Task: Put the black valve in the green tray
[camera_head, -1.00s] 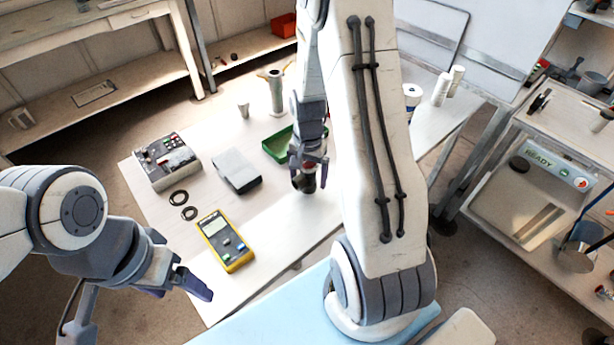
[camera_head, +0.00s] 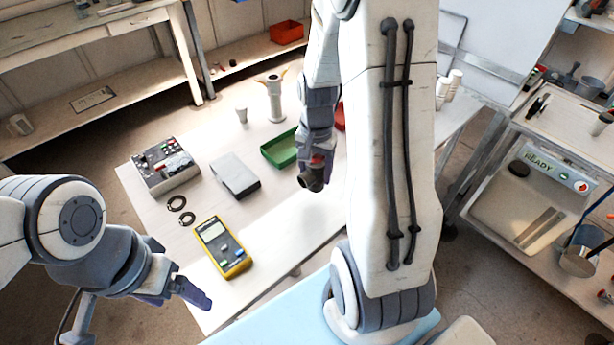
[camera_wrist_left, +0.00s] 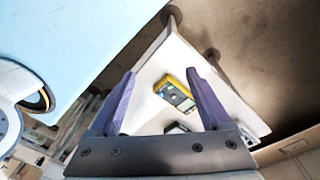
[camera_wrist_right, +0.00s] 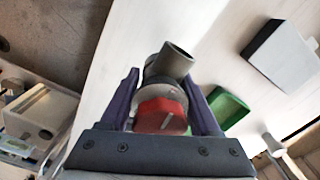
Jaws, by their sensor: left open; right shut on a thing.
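The black valve (camera_head: 313,177), dark with a red knob, is in my right gripper (camera_head: 318,160), above the white table. In the right wrist view the valve (camera_wrist_right: 170,68) sits between the fingers of my right gripper (camera_wrist_right: 163,100), its red knob toward the camera and its pipe end pointing away. The green tray (camera_head: 270,158) lies on the table just left of and behind my right gripper. It also shows in the right wrist view (camera_wrist_right: 240,118), beside the right finger, partly hidden by it. My left gripper (camera_head: 185,290) is open and empty near the table's front left; its fingers also show in the left wrist view (camera_wrist_left: 160,95).

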